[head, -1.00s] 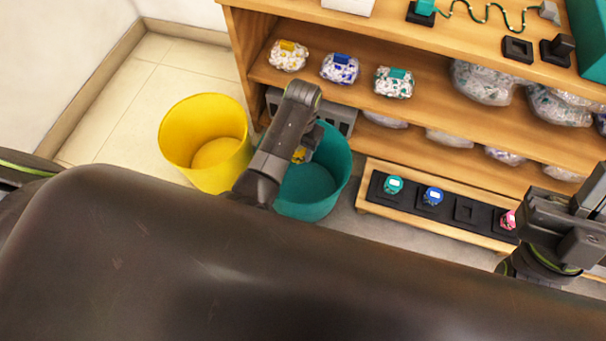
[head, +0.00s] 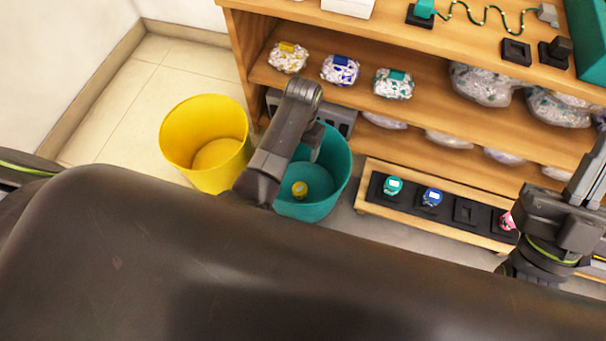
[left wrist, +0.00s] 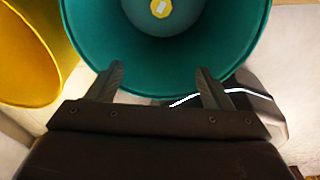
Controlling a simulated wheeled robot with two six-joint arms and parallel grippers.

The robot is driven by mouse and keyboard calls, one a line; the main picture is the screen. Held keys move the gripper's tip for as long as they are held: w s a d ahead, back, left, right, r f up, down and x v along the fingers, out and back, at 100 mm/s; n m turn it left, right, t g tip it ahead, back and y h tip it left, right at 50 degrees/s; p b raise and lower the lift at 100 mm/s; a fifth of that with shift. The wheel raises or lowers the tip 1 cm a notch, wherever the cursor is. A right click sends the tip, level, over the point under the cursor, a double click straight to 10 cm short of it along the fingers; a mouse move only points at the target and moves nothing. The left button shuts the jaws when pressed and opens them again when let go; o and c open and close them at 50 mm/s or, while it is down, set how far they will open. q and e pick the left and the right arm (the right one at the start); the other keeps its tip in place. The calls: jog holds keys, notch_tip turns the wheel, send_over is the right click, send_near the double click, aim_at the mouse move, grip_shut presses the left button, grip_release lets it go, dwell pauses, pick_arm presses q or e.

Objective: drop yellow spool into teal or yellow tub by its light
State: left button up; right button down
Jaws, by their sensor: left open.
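The yellow spool (head: 299,189) is inside the teal tub (head: 325,205), low in it. In the left wrist view the spool (left wrist: 160,8) shows with a pale label, against the bottom of the teal tub (left wrist: 215,65). My left gripper (head: 317,142) is over the teal tub, apart from the spool. In the left wrist view its two fingers (left wrist: 160,82) stand wide apart with nothing between them. The yellow tub (head: 205,145) stands to the left of the teal one. My right gripper (head: 568,212) is at the right edge; its fingers are unclear. I cannot make out a lit lamp.
A wooden shelf unit (head: 425,118) with several bagged packs stands behind the tubs. A low rack (head: 378,208) holds a teal spool (head: 393,186), a blue spool (head: 432,197) and a pink one (head: 508,221). Tiled floor (head: 125,110) is clear at the left.

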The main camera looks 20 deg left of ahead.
jog(key=w+d+f+m+g+h+p, duration=0.1)
jog(key=w+f+m+g+h, duration=0.1)
jog(key=f+g, duration=0.5)
jog(key=w+d+f+m+g+h+p, duration=0.1)
jog(key=w+d+f+m+g+p, duration=0.3)
jog(key=f, duration=0.6)
pick_arm(q)
notch_tip(320, 180, up, 16)
jog(key=w+p, duration=0.1)
jog(key=p, duration=0.2)
jog(key=shift+w+d, duration=0.2)
jog(key=shift+w, duration=0.2)
pick_arm(e)
jog(key=s+a+f+g+y, duration=0.1)
jog(key=s+a+f+g, duration=0.1)
jog(key=s+f+g, duration=0.5)
jog(key=s+a+f+n+g, duration=0.1)
jog(key=s+a+f+g, duration=0.2)
jog(key=s+f+g, duration=0.4)
jog(key=shift+s+f+y, duration=0.4)
jog(key=shift+s+f, duration=0.6)
jog(key=shift+f, duration=0.25)
